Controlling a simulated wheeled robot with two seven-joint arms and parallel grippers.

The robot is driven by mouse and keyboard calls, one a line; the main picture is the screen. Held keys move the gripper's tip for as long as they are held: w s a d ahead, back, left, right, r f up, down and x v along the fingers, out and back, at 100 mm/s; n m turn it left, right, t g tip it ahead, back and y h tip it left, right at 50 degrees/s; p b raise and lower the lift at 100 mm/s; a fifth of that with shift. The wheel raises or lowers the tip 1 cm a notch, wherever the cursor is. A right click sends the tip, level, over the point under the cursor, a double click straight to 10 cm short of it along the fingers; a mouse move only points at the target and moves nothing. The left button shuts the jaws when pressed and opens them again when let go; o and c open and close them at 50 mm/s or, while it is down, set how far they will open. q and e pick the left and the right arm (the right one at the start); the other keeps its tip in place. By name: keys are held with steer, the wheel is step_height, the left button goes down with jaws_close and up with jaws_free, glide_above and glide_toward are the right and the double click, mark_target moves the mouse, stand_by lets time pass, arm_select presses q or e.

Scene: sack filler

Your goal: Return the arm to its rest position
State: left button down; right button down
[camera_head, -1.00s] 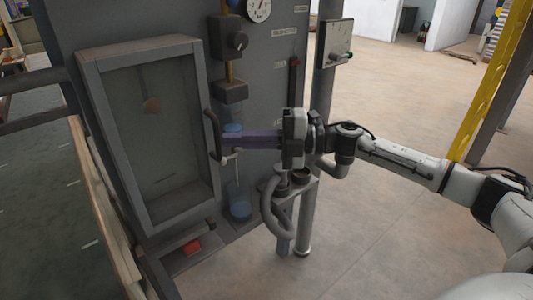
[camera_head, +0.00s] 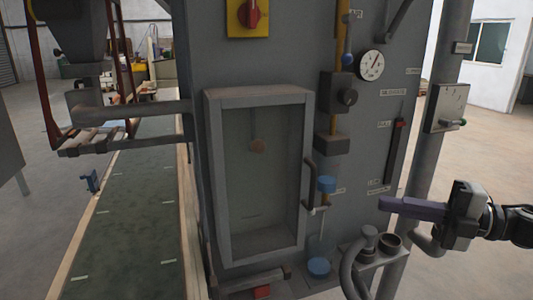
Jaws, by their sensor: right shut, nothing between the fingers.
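My right gripper (camera_head: 386,206) comes in from the right edge, with its dark purple fingers pointing left. It is shut and empty, in front of the lower right part of the grey sack filler panel (camera_head: 285,55). It is to the right of the blue-capped clear tube (camera_head: 327,185) and apart from it, as far as I can tell. Only the gripper and the wrist of my right arm show; the rest is out of frame. My left gripper is not in view.
A framed glass door (camera_head: 213,185) with a side handle (camera_head: 309,180) is closed. A pipe stand (camera_head: 368,255) is below the gripper. A conveyor (camera_head: 130,235) runs at left.

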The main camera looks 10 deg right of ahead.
steer(key=s+a+f+m+t+h, duration=0.25)
steer(key=a+f+m+h, duration=0.2)
steer(key=f+m, duration=0.65)
steer(key=s+a+f+m+t+h, duration=0.1)
steer(key=a+f+m+t+h, duration=0.4)
steer(key=f, duration=1)
steer(key=s+a+f+m+g+h, duration=0.1)
steer(key=s+a+f+m+g, duration=0.3)
steer(key=s+f, duration=0.3)
steer(key=s+a+f+m+g+h, duration=0.2)
steer(key=s+a+f+m+g, duration=0.3)
steer(key=s+f, duration=0.3)
steer(key=shift+s+a+f+m, duration=0.2)
steer(key=shift+s+a+m, duration=0.7)
steer(key=shift+s, duration=0.35)
